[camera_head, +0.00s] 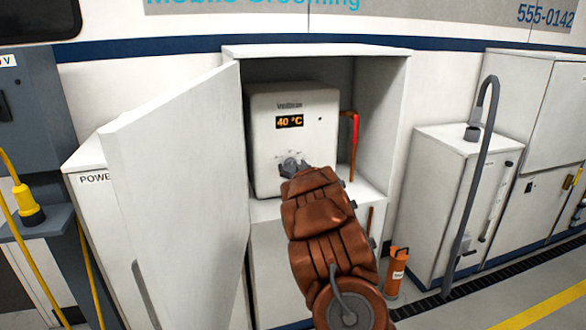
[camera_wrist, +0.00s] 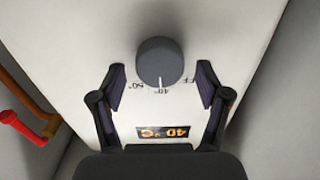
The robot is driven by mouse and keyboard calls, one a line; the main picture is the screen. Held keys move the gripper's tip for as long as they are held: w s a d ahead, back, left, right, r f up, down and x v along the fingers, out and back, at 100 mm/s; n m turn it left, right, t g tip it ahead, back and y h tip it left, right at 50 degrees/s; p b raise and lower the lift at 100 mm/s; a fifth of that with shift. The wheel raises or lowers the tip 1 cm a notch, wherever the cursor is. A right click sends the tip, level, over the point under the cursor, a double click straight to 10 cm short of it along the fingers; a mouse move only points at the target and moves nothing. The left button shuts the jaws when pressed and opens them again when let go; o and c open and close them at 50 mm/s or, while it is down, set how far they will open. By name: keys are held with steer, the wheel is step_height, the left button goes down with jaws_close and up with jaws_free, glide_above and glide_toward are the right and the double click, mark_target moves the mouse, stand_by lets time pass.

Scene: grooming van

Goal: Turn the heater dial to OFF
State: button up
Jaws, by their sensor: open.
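The white heater (camera_head: 318,135) stands inside an open cabinet, and its lit display (camera_head: 289,122) reads 40 °C. The display also shows upside down in the wrist view (camera_wrist: 165,132). The round grey dial (camera_wrist: 159,60) is on the heater's front; its white pointer line points at the 40° mark. A higher temperature mark is to its left, and the partly visible OFF label (camera_wrist: 205,80) is to its right. My gripper (camera_wrist: 160,74) is open, with one finger on each side of the dial and a gap to it.
The cabinet door (camera_head: 180,190) stands wide open at left. A red-handled copper pipe (camera_head: 354,135) runs right of the heater inside the cabinet. An orange cylinder (camera_head: 396,272) stands on the floor at right, near a white cabinet (camera_head: 455,200) with a grey hose.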

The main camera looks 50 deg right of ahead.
steer(key=c, duration=1.1)
steer(key=shift+c, duration=0.2)
steer(key=shift+n, duration=0.3)
steer(key=n+b, duration=0.4)
steer(key=shift+f, duration=0.2)
steer(key=n+b, duration=0.2)
steer(key=n, duration=0.1)
steer(key=shift+w+a+b, duration=0.1)
steer(key=shift+b, duration=0.3)
steer(key=shift+r+n+b, duration=0.15)
steer(key=shift+n+b, duration=0.5)
steer(key=shift+n, duration=0.55)
